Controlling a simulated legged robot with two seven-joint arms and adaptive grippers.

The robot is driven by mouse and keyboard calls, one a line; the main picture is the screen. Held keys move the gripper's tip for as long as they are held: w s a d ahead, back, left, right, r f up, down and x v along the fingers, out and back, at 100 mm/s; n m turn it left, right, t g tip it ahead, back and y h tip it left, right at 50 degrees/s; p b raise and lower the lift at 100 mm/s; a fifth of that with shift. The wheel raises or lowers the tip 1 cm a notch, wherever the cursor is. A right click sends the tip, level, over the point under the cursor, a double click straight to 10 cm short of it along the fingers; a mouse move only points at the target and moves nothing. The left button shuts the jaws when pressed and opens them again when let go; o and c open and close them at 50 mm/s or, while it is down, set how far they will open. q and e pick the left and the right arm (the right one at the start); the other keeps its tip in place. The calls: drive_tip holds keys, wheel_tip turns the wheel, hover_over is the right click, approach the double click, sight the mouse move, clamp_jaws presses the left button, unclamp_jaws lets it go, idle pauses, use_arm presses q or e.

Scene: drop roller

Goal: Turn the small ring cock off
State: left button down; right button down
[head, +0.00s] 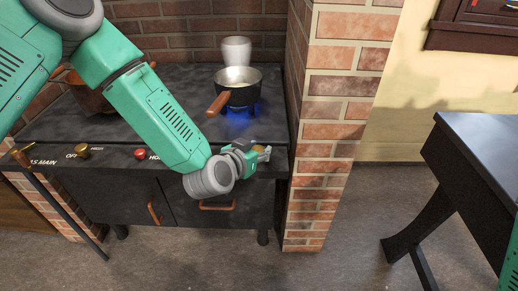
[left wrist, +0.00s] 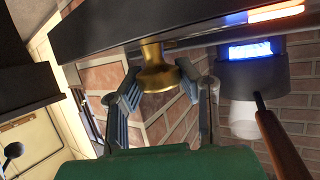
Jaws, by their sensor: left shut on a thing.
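The brass cock (left wrist: 158,72) sticks out of the stove's front panel, between the two fingers of my left gripper (left wrist: 160,88) in the left wrist view. In the head view my left gripper (head: 257,155) is at the right end of the stove front and is shut on this cock, which it mostly hides. A blue flame (head: 238,122) burns under a small pan (head: 238,94) just behind. The flame also shows in the left wrist view (left wrist: 250,50). The cock's own marking is hidden by my arm. My right gripper is out of view.
The pan's wooden handle (head: 217,104) points toward the front. A brick pillar (head: 335,120) stands close right of my gripper. A dark table (head: 485,135) is at the right.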

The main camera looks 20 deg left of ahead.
use_arm(q)
drive_tip(key=shift+s+f, duration=0.15)
drive_tip(key=shift+s, duration=0.05)
drive_tip(key=c, duration=1.1)
unclamp_jaws()
drive_tip(key=shift+s, duration=0.1)
drive_tip(key=v, duration=1.2)
drive_tip(key=shift+a, duration=0.1)
